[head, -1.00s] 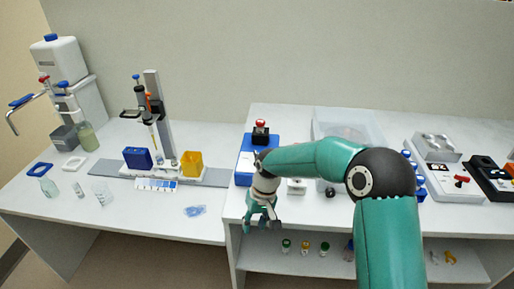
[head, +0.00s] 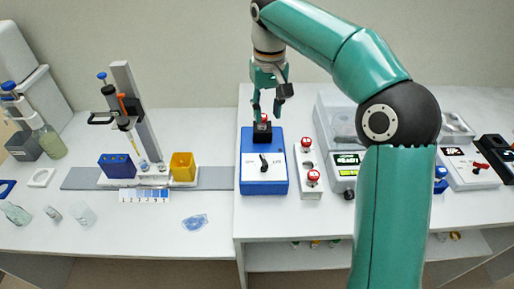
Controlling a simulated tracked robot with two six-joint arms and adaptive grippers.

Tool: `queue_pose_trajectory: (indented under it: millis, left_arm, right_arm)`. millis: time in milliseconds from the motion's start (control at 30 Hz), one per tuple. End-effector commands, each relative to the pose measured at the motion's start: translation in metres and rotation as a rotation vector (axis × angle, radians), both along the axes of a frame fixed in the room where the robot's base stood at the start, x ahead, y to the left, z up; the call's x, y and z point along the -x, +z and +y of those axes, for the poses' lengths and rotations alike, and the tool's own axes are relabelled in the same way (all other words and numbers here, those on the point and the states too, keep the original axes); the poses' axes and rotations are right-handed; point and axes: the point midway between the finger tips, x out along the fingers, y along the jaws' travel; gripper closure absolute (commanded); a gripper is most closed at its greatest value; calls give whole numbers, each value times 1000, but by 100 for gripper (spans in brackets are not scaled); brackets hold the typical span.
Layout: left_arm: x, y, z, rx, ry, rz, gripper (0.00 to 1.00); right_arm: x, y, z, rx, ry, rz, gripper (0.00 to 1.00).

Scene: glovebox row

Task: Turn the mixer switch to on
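The blue mixer (head: 249,183) stands on the right-hand bench near its left edge. A black switch lever (head: 264,162) sits on its pale front panel, its upper end leaning slightly left; the markings beside it are too small to read surely. A black holder (head: 262,138) with a red-capped item (head: 264,117) is at the back of the mixer. My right gripper (head: 267,110) points down with its fingers apart, just above the holder, around or behind the red cap; I cannot tell whether it touches. It is behind and above the switch. My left gripper is not in view.
On the left bench are a pipette stand (head: 135,115), a yellow box (head: 183,167) and a blue box (head: 117,166). Clear bench lies in front of the mixer.

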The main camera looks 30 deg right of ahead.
Motion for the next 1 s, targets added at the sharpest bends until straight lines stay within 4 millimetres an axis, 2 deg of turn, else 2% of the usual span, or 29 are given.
queue_pose_trajectory:
  millis: [267,700,833,1000]
  left_arm:
    - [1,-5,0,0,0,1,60]
    - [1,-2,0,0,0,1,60]
    - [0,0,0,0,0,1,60]
    - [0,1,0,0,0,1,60]
  right_arm:
    - [-7,-45,4,0,9,9,62]
    - [-8,-135,7,-1,15,9,62]
    - [-9,-153,7,-1,16,7,62]
    - [-9,-165,7,-1,15,5,62]
